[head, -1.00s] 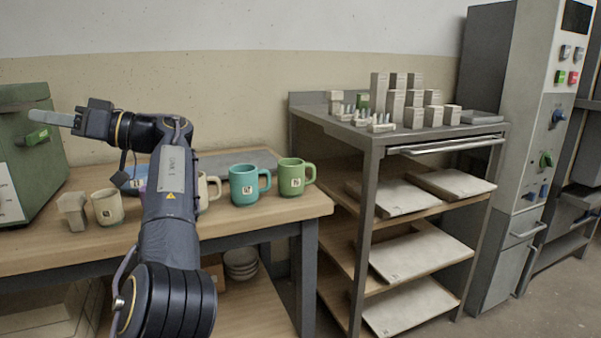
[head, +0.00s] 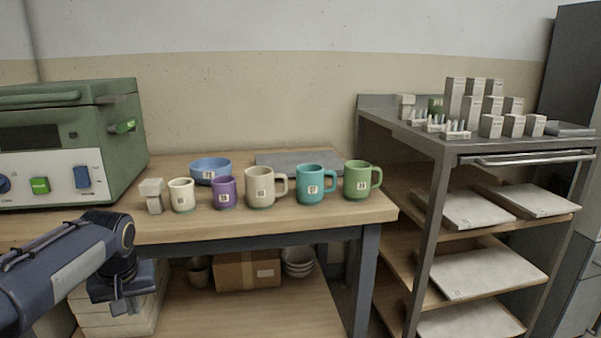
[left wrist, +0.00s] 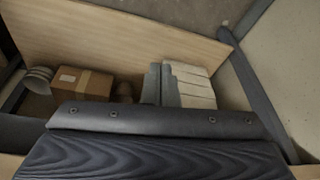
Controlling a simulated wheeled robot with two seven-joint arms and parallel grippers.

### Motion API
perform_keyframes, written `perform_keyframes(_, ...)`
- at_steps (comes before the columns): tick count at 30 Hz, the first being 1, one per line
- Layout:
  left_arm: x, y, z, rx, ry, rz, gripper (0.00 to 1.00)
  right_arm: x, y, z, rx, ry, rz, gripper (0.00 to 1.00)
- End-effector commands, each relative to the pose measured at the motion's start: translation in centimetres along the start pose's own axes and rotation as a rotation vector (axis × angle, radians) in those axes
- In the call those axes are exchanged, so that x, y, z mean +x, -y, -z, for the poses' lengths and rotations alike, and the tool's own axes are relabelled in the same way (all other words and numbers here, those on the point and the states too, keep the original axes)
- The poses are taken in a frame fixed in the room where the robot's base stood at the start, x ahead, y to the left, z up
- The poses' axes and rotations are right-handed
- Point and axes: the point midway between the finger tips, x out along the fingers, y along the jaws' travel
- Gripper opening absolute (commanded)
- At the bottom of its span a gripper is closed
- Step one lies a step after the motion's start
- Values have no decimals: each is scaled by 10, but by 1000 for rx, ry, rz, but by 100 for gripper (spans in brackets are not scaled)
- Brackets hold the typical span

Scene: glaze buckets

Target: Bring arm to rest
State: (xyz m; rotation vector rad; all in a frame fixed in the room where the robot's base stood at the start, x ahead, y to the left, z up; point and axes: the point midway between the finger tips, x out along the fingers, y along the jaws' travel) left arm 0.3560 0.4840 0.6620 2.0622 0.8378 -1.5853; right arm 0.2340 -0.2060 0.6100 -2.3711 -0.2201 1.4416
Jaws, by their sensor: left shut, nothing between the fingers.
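My left arm comes in at the lower left of the head view, bent down in front of the wooden table (head: 330,210). My left gripper (head: 127,306) hangs below the tabletop's level, shut and empty, apart from the cups. In the left wrist view the grey fingers (left wrist: 160,84) are together, with the lower shelf beyond them. My right gripper is not in view.
On the table stand a blue bowl (head: 210,170), cream cup (head: 182,195), purple cup (head: 224,192), beige mug (head: 262,188), teal mug (head: 311,184) and green mug (head: 357,180). A green kiln-like box (head: 70,140) is left; a shelf rack (head: 440,200) is right.

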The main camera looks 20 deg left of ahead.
Motion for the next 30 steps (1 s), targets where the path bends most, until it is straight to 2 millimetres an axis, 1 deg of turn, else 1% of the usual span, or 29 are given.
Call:
perform_keyframes(1,-4,-19,-33,53,14,-121,0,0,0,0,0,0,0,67)
perform_keyframes(2,-7,-32,-52,89,18,-186,0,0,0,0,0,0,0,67)
perform_keyframes(3,-12,-47,-75,133,19,-261,0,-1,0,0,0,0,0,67)
perform_keyframes(5,-20,-66,-108,196,14,-352,0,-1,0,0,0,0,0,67)
perform_keyframes(6,-24,-76,-127,231,8,-402,0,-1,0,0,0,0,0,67)
perform_keyframes(8,-30,-88,-155,280,0,-461,0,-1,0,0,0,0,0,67)
perform_keyframes(9,-33,-95,-171,309,-7,-494,0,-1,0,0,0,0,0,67)
perform_keyframes(12,-37,-108,-210,374,-26,-557,0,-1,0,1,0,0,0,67)
perform_keyframes(14,-37,-114,-233,410,-38,-586,0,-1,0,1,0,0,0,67)
perform_keyframes(15,-36,-117,-247,432,-45,-602,0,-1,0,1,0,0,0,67)
perform_keyframes(17,-34,-121,-268,464,-57,-621,0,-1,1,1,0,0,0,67)
perform_keyframes(18,-31,-124,-281,484,-66,-631,0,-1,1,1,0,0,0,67)
perform_keyframes(19,-41,-124,-281,489,-68,-633,0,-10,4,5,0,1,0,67)
perform_keyframes(20,-53,-124,-274,486,-66,-633,0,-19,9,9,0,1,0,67)
perform_keyframes(26,-94,-122,-262,486,-63,-632,0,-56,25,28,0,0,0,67)
perform_keyframes(29,-120,-121,-254,485,-63,-632,0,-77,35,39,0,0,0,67)
perform_keyframes(30,-132,-120,-251,485,-63,-632,0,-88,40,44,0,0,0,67)
